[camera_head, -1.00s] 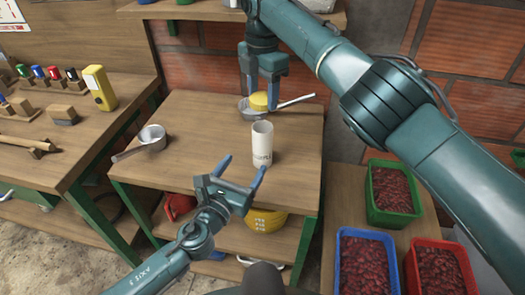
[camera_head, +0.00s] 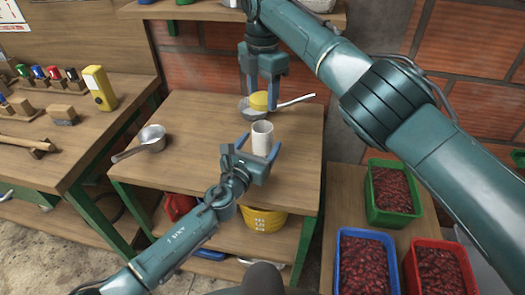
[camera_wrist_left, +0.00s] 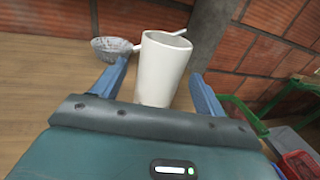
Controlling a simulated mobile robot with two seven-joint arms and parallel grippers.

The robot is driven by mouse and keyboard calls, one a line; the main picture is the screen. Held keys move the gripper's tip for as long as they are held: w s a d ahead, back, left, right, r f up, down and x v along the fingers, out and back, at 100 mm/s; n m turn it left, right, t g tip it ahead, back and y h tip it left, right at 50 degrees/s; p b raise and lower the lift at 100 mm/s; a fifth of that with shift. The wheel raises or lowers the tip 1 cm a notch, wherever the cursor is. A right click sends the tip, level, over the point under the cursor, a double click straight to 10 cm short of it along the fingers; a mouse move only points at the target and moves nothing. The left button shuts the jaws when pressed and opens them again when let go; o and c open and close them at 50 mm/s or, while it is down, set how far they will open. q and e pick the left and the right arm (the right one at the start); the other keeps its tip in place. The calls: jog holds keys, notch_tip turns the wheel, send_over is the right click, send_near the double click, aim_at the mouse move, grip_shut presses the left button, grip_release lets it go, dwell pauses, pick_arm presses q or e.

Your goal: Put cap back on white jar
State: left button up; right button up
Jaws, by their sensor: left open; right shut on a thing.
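The white jar (camera_head: 262,136) stands upright and uncapped on the small wooden table. It also shows in the left wrist view (camera_wrist_left: 162,68), with its open rim at the top. My left gripper (camera_head: 260,146) is open, with one finger on each side of the jar; I cannot tell whether they touch it. The yellow cap (camera_head: 259,100) is held by my right gripper (camera_head: 264,88) above the table, behind the jar. The tips of the right fingers are partly hidden by the cap. The cap is out of the left wrist view.
A strainer with a white handle (camera_head: 297,100) lies behind the jar, below the cap. A metal pan (camera_head: 152,136) sits at the table's left. Red bean crates (camera_head: 438,268) stand at the right. A yellow basket (camera_head: 263,221) is on the shelf below.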

aim_at(263, 110)
pick_arm(q)
jog(key=shift+x, duration=1.45)
jog(key=shift+c, duration=0.3)
jog(key=c, duration=1.4)
pick_arm(e)
jog(key=shift+f, duration=2.5)
jog(key=shift+f, duration=0.1)
jog(key=shift+f, duration=0.8)
jog(key=shift+f, duration=0.55)
